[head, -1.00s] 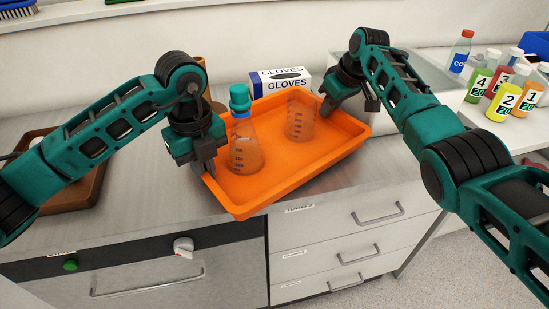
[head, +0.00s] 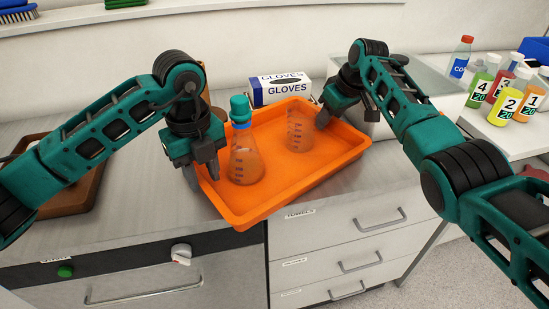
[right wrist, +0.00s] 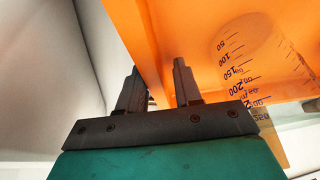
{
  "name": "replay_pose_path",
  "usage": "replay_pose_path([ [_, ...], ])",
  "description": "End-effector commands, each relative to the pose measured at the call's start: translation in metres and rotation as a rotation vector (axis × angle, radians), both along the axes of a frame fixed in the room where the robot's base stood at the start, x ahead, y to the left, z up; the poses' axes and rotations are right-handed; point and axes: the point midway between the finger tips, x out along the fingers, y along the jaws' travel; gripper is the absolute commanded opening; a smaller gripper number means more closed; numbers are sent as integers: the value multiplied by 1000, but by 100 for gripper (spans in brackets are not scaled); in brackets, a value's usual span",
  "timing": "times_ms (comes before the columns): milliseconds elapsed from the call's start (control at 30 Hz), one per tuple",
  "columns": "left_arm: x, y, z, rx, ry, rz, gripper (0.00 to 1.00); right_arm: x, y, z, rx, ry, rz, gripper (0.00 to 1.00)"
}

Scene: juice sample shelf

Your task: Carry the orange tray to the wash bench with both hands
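The orange tray (head: 262,205) rests on the grey worktop, its near corner close to the front edge. A flask with a teal stopper (head: 245,158) stands in its left part. My right gripper (head: 345,112) is at the far right end. In the right wrist view its fingers (right wrist: 158,85) are apart, one on each side of the tray wall (right wrist: 150,45).
A gloves box (head: 280,90) stands behind the tray. A brown wooden tray (head: 75,205) lies at the left. Numbered bottles (head: 505,106) and a red-capped bottle (head: 461,58) stand on the right. Drawers (head: 345,240) are below the worktop.

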Motion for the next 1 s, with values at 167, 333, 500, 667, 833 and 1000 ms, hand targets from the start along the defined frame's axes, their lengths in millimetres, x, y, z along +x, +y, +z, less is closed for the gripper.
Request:
replay_pose_path([
  [167, 1, 0, 42, -1, -7, -2, 34, 0, 0, 0, 0, 0, 0, 34],
  [333, 1, 0, 78, 0, -5, -2, 34, 0, 0, 0, 0, 0, 0, 34],
  [500, 1, 0, 95, 1, -3, -2, 34, 0, 0, 0, 0, 0, 0, 34],
  [667, 0, 0, 102, 1, -1, -1, 34, 0, 0, 2, 0, 0, 0, 34],
  [833, 0, 0, 102, 1, 1, -1, 34, -4, -3, 15, 1, -2, 2, 34],
  [1000, 0, 0, 102, 1, 1, -1, 34, -13, -11, 43, 0, -5, 1, 34],
])
